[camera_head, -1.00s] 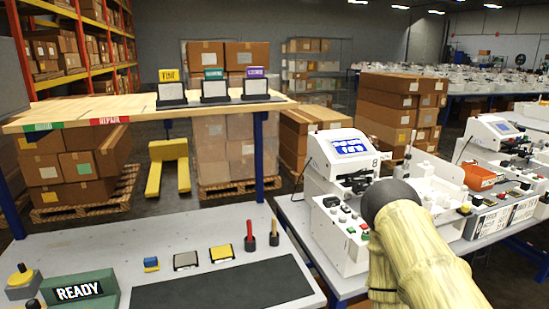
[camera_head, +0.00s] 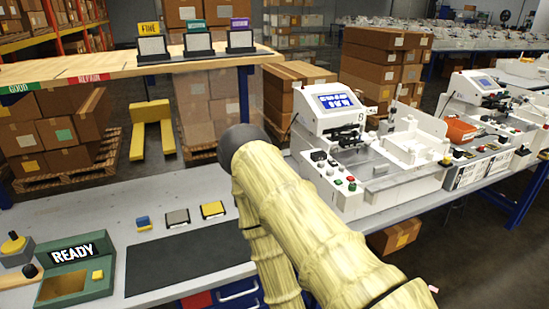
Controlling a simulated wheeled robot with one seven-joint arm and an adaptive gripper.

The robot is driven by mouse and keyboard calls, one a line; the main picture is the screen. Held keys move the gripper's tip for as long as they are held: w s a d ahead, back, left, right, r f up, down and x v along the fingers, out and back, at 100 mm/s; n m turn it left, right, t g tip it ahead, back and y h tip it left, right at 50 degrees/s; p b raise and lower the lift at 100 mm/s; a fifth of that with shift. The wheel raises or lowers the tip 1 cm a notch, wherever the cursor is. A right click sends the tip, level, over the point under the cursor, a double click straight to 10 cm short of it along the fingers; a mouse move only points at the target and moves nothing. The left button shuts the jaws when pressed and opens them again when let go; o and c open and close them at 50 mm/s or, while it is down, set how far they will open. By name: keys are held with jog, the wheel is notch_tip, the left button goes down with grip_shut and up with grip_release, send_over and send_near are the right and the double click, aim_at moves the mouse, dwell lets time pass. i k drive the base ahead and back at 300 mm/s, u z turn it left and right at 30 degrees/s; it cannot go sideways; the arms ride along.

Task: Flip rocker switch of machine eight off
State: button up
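Machine eight (camera_head: 312,125) is a white plotter with a lit blue screen (camera_head: 340,101) and what looks like an 8 beside it. It stands on the bench right of the middle. Its front control panel (camera_head: 335,175) carries small dark, red and green controls. I cannot tell for sure which one is the rocker switch, or its position. My arm (camera_head: 290,215), pale and wood-grained with a dark rounded end, crosses the view left of and in front of the machine. My gripper's fingers are not visible.
A grey worktable with a dark mat (camera_head: 190,255) and a green READY box (camera_head: 75,268) lies at the left. A wooden shelf (camera_head: 110,68) stands above it. Another white machine (camera_head: 470,95) and an orange item (camera_head: 462,131) are at the right. Stacked cartons (camera_head: 375,75) stand behind.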

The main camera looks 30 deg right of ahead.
aim_at(332, 160)
jog(key=u, duration=0.7)
jog(key=k, duration=0.7)
jog(key=z, duration=1.15)
jog(key=i, duration=0.45)
jog(key=u, duration=0.05)
